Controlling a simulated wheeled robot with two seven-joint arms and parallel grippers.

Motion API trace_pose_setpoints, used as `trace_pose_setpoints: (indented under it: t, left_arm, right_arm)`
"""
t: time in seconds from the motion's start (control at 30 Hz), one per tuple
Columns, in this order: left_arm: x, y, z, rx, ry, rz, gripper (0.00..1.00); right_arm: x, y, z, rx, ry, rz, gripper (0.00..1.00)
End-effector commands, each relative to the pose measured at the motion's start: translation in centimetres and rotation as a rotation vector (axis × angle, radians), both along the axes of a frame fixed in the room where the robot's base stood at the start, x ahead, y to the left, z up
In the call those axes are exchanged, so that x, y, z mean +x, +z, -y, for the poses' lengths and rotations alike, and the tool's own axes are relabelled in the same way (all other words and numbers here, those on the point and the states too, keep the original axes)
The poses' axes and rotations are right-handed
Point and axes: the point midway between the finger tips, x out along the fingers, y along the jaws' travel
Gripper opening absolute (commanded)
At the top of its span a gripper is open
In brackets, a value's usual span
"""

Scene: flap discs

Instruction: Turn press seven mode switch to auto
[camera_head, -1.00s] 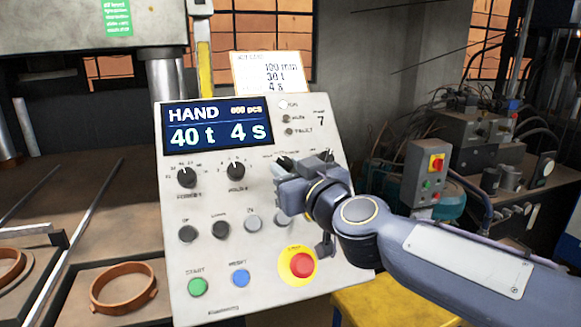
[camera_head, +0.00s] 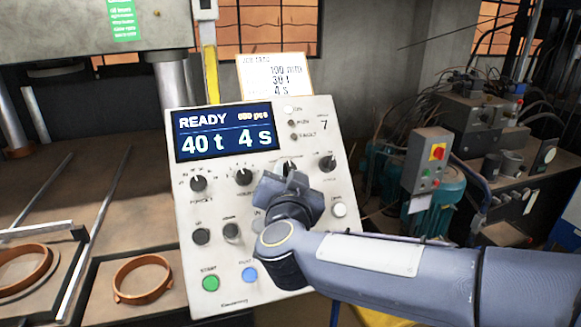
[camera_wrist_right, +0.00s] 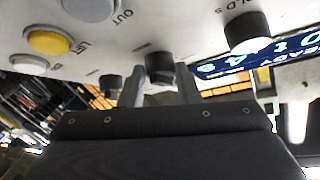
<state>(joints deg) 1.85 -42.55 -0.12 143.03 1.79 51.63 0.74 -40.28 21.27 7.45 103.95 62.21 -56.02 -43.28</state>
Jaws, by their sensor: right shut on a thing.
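The grey press control panel (camera_head: 185,222) stands in front of me, tilted back. Its display (camera_head: 225,132) reads READY, 40 t and 4 s. The black mode switch (camera_head: 290,166) is in the panel's upper row, right of the hold knob (camera_head: 244,176). My right gripper (camera_head: 286,181) is at this switch. In the right wrist view, the two fingers of my right gripper (camera_wrist_right: 161,88) are on either side of the switch knob (camera_wrist_right: 162,76), shut on it. The switch's position labels are hidden or too small to read. My left gripper is not in view.
A green start button (camera_head: 210,283) and a blue button (camera_head: 249,274) are low on the panel. My right forearm covers its lower right. A job card (camera_head: 273,75) stands on top. A grey switch box (camera_head: 428,160) stands to the right.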

Motion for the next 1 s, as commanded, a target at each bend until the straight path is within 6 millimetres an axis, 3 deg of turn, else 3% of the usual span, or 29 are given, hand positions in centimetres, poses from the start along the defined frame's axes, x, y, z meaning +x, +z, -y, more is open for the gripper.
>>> trace_pose_setpoints:
  t: [0.63, 0.67, 0.8, 1.0]
  left_arm:
    - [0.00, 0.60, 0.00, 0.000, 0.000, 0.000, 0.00]
    - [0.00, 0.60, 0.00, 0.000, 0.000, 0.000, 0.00]
    - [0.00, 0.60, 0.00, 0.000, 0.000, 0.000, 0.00]
    - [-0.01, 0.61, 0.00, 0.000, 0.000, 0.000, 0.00]
  right_arm:
    - [0.01, -0.03, -0.13, 0.044, -0.037, -0.015, 0.07]
    - [0.01, -0.01, -0.14, 0.044, -0.037, -0.015, 0.31]
    - [0.01, -0.01, -0.13, 0.044, -0.037, -0.015, 0.49]
    - [0.02, 0.01, -0.11, 0.043, -0.037, -0.014, 0.51]
